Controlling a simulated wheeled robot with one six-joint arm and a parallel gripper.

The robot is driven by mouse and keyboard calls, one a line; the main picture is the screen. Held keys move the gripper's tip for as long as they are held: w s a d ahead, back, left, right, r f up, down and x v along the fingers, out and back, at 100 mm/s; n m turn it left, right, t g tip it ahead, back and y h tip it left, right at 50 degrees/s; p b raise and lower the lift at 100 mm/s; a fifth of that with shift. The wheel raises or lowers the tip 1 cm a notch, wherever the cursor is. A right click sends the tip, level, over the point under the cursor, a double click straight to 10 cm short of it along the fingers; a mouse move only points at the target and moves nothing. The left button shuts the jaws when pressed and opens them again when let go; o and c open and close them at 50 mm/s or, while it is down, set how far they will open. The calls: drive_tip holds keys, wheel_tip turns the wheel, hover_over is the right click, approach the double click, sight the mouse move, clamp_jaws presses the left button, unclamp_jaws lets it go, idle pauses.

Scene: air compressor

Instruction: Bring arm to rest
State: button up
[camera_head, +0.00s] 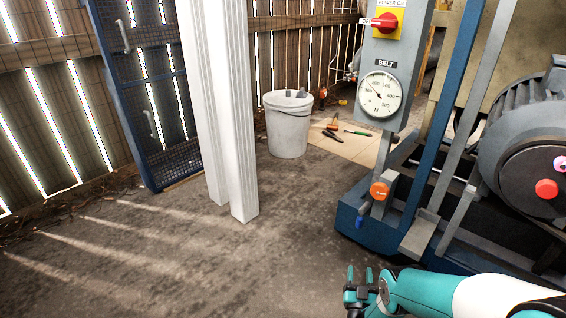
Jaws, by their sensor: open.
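My gripper (360,277) shows at the bottom of the head view, teal and dark, at the end of my teal and white arm. Its two fingers point up in the picture, stand apart and hold nothing. It is in front of the blue base frame (375,235) of the air compressor, apart from it as far as I can see. The compressor's dark motor (520,120) is at the right. A grey post carries a red and yellow power switch (388,22) and a round belt gauge (380,95).
A white bucket (287,130) stands on the floor beyond a white post (230,110). Tools lie on a flat board (345,145) behind it. An orange knob (379,190) sits low on the compressor. A blue mesh door (150,90) is at the left. The floor at left is clear.

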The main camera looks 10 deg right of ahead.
drive_tip(key=w+a+r+n+g+y+p, duration=0.15)
drive_tip(key=w+a+r+y, duration=0.25)
drive_tip(key=w+r, duration=0.5)
drive_tip(key=w+a+r+n+g+y, duration=0.15)
drive_tip(key=w+a+r+y, duration=0.35)
drive_tip(key=w, duration=0.6)
drive_tip(key=w+a+r+n+g+y+p, duration=0.1)
drive_tip(key=a+r+n+g+y, duration=0.1)
drive_tip(key=a+r, duration=0.5)
drive_tip(key=w+a+r+n+g+y, duration=0.1)
drive_tip(key=a+r+n+g+y, duration=0.15)
drive_tip(key=r, duration=0.95)
drive_tip(key=s+a+r+n+g+y+p, duration=0.1)
drive_tip(key=s+a+r+g, duration=0.25)
drive_tip(key=s+r, duration=0.55)
drive_tip(key=s+a+r+n+g+y+p, duration=0.1)
drive_tip(key=s+a+r+g, duration=0.3)
drive_tip(key=s+r, duration=0.5)
drive_tip(key=s+d+r+n+g+h+p, duration=0.1)
drive_tip(key=s+r+g, duration=0.2)
drive_tip(key=s, duration=1.1)
drive_tip(key=s+d+r+n+g+h, duration=0.1)
drive_tip(key=s+d+r+g+h, duration=0.2)
drive_tip(key=s, duration=1.2)
wheel_tip(320, 180, up, 38)
drive_tip(key=a+y+p, duration=0.1)
drive_tip(key=p, duration=3.7)
drive_tip(key=shift+r, duration=0.25)
